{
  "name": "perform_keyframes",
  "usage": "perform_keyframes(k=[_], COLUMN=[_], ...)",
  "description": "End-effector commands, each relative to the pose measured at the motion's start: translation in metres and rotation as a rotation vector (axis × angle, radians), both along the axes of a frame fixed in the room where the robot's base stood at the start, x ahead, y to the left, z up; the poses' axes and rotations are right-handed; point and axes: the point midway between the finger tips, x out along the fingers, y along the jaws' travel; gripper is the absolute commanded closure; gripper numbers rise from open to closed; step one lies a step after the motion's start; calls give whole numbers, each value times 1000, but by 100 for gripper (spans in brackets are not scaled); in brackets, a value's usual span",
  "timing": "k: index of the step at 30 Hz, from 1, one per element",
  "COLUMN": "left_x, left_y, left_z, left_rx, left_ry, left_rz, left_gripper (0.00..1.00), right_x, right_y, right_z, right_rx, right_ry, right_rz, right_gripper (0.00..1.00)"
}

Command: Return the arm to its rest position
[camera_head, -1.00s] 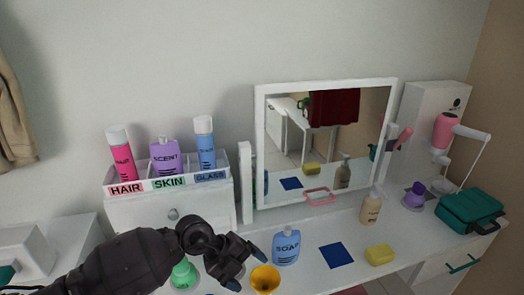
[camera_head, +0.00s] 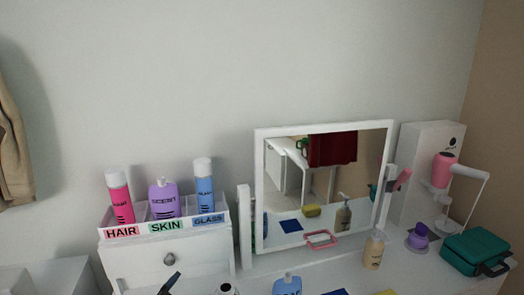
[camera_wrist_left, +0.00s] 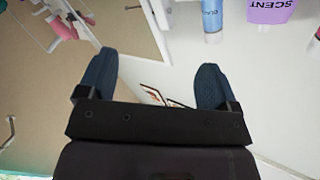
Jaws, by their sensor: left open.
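My left gripper shows in the left wrist view (camera_wrist_left: 155,78), with its two dark blue fingertips spread wide and nothing between them. In the head view only a small dark part of it (camera_head: 169,284) shows at the bottom edge, in front of the white drawer unit (camera_head: 190,265). The rest of the left arm is mostly below the picture. My right gripper is in neither view.
An organizer (camera_head: 165,229) holds a pink can (camera_head: 121,200), a purple bottle (camera_head: 163,201) and a blue can (camera_head: 204,186). A mirror (camera_head: 325,127) stands right of it. The soap bottle (camera_head: 287,285), beige pump bottle (camera_head: 373,250) and teal case (camera_head: 475,250) stand on the vanity.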

Motion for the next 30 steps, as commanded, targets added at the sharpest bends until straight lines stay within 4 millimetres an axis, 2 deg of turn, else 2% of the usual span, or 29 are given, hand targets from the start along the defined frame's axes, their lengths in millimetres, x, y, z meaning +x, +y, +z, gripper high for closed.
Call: perform_keyframes(k=[1, 6, 12, 15, 18, 23, 30], left_x=[-14, -64, -136, -168, -193, -211, -212], left_y=[15, 56, 95, 107, 110, 113, 113], left_z=[-21, -80, -133, -154, -169, -178, -179], left_rx=[-45, -211, -316, -326, -331, -329, -328], left_ry=[80, 309, 458, 515, 559, 590, 592], left_rz=[47, 180, 326, 380, 411, 426, 426], left_gripper=[15, 15, 15, 15, 15, 15, 15], right_x=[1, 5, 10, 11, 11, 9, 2], right_y=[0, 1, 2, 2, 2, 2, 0], right_z=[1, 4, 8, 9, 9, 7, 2], right_rx=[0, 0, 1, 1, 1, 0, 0], right_ry=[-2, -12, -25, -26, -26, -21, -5], right_rz=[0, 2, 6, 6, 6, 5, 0], right_gripper=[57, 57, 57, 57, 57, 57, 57])
